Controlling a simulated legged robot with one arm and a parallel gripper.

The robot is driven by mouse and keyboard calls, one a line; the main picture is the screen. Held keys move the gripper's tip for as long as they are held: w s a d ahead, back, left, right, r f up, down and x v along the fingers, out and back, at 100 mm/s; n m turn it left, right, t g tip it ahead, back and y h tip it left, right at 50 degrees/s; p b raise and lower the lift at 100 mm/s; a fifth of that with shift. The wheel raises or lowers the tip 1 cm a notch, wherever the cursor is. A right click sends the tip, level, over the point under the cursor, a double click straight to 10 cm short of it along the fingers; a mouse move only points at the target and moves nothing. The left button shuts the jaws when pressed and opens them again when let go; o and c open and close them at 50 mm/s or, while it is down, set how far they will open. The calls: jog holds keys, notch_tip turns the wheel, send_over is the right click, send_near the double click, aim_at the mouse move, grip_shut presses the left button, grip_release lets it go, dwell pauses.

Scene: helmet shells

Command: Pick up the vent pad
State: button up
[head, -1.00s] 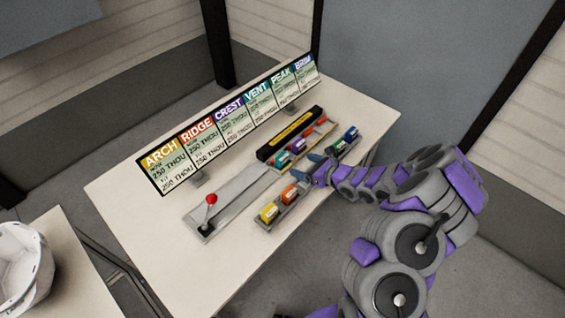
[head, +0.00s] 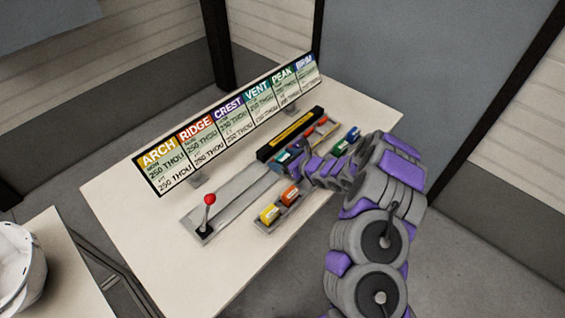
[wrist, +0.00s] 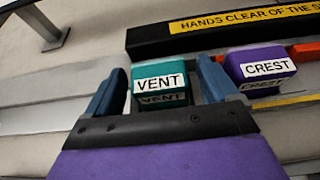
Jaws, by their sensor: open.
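The vent pad (wrist: 160,80) is a teal block with a white VENT label. In the wrist view it sits between the two blue fingers of my gripper (wrist: 158,92), which is open, with a finger on each side. In the head view a small part of the teal pad (head: 283,157) shows beside my gripper (head: 284,163), at the left end of the pads by the black bar. I cannot tell whether either finger touches it.
The purple crest pad (wrist: 262,66) stands just right of the right finger. A black bar (head: 290,134) with a yellow warning strip runs behind. A yellow pad (head: 269,214) and an orange pad (head: 290,196) stand in front. A red-knobbed lever (head: 209,204) stands at left. The sign board (head: 228,124) is behind.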

jog(key=shift+c, duration=0.4)
jog(key=shift+d, duration=0.1)
jog(key=c, duration=1)
jog(key=shift+o, duration=0.2)
